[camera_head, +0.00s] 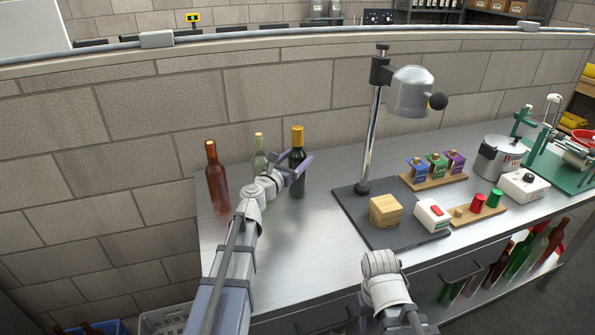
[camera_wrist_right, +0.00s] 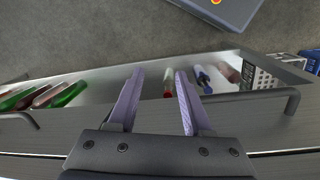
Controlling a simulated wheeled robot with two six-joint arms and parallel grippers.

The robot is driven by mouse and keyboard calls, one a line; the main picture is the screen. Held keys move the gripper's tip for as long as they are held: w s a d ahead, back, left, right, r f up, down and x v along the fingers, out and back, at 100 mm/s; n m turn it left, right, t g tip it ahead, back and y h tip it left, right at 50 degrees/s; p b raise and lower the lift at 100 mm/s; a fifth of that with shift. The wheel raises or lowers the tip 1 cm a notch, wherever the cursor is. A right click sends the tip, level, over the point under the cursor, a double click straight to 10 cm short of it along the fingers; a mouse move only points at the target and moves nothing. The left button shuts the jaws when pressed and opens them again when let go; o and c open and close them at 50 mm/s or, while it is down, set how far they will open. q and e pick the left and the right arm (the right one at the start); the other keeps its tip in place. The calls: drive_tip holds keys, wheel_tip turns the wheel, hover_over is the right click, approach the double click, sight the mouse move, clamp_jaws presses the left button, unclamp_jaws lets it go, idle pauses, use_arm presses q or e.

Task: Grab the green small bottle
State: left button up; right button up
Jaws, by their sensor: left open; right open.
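A pale green bottle (camera_head: 259,155) stands upright at the back left of the steel table, its lower part hidden by my left arm. A dark green bottle with a gold top (camera_head: 298,138) stands just right of it, partly covered by my left gripper. My left gripper (camera_head: 295,163) is open in front of the dark bottle; I cannot tell whether its fingers are around it. A reddish-brown bottle (camera_head: 217,180) stands to the left. My right gripper (camera_wrist_right: 158,100) is open with nothing between its fingers in the right wrist view, over the table's front side.
A lamp-like press on a dark base (camera_head: 346,210) stands mid-table, with a wooden block (camera_head: 385,210) and a white box (camera_head: 432,215). Small boxes, a pot (camera_head: 500,160) and a green machine (camera_head: 555,172) fill the right. Bottles lie on a lower shelf. A wall is behind.

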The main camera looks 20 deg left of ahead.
use_arm(q)
drive_tip(key=shift+w+d, duration=0.15)
drive_tip(key=shift+w, duration=0.25)
clamp_jaws()
idle(0.4)
